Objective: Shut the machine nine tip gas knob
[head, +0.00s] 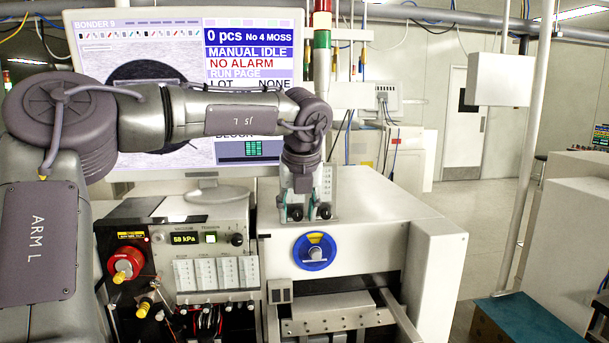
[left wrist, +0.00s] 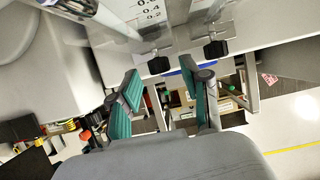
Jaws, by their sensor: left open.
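Two small black knobs, a left knob (head: 296,212) and a right knob (head: 324,211), sit low on a clear gauge panel (head: 327,182) on top of the machine. I cannot read which is the tip gas knob. My left gripper (head: 301,199) points down over the panel, its teal fingers spread and empty. In the left wrist view, the gripper (left wrist: 159,70) has one knob (left wrist: 158,65) in line between its fingertips; the other knob (left wrist: 215,49) is outside, to the right. I cannot tell whether a finger touches a knob. My right gripper is not seen.
A monitor (head: 90,50) reading "BONDER 9" stands behind my left arm. A blue-ringed dial (head: 315,251) is on the machine front below the knobs. A control box (head: 205,225) with a red knob (head: 125,263) stands left. The machine top right of the panel (head: 375,195) is clear.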

